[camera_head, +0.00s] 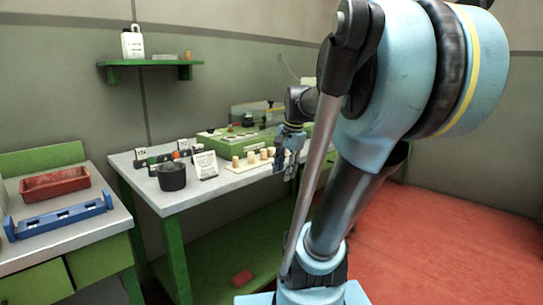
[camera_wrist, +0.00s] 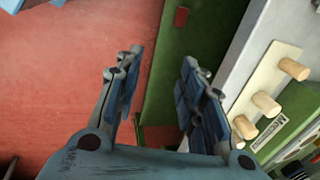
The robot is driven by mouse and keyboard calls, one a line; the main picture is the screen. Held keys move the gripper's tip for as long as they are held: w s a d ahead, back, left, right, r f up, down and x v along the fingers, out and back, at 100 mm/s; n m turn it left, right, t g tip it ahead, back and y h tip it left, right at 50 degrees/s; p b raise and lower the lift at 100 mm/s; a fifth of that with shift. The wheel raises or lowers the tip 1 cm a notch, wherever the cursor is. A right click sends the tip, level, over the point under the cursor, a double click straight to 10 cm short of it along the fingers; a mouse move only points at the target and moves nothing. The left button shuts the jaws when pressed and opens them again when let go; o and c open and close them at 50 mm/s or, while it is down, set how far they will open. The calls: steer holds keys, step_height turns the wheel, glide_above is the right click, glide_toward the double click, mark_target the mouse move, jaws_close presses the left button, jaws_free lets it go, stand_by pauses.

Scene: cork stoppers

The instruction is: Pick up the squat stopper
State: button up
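Several pale cork stoppers stand in a row on a cream board (camera_wrist: 277,60) on the white-topped bench. In the wrist view three show at the right: one stopper (camera_wrist: 294,69) near the board's end, a middle one (camera_wrist: 266,104), and a lower one (camera_wrist: 244,127). The row also shows in the head view, with its left stopper (camera_head: 236,162) clear. I cannot tell surely which is the squat one. My gripper (camera_wrist: 162,65) is open and empty, beyond the bench edge, with the stoppers to its right. In the head view my gripper (camera_head: 290,145) hangs beside the bench's right part.
A dark pot (camera_head: 172,177) and a white sign card (camera_head: 205,165) stand left of the stoppers. A green case (camera_head: 215,140) is behind them. A red block (camera_head: 242,278) lies on the green lower shelf. Another bench with a red tray (camera_head: 55,183) is at left.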

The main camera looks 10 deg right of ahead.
steer(key=w+d+r+m+y, duration=0.1)
steer(key=w+d+r+m, duration=0.1)
steer(key=w+r+m, duration=0.8)
steer(key=m, duration=0.6)
glide_toward(271, 149)
steer(key=shift+t+y, duration=0.3)
steer(key=shift+y, duration=0.1)
steer(key=f, duration=0.2)
steer(key=w+f, duration=0.1)
steer(key=f, duration=0.2)
steer(key=shift+w+f, duration=0.1)
steer(key=shift+w, duration=0.15)
steer(key=shift+w+x, duration=0.15)
steer(key=shift+x, duration=1.15)
steer(key=shift+w+x, duration=0.1)
steer(key=shift+x, duration=1.25)
steer(key=shift+a, duration=0.15)
steer(key=c, duration=0.4)
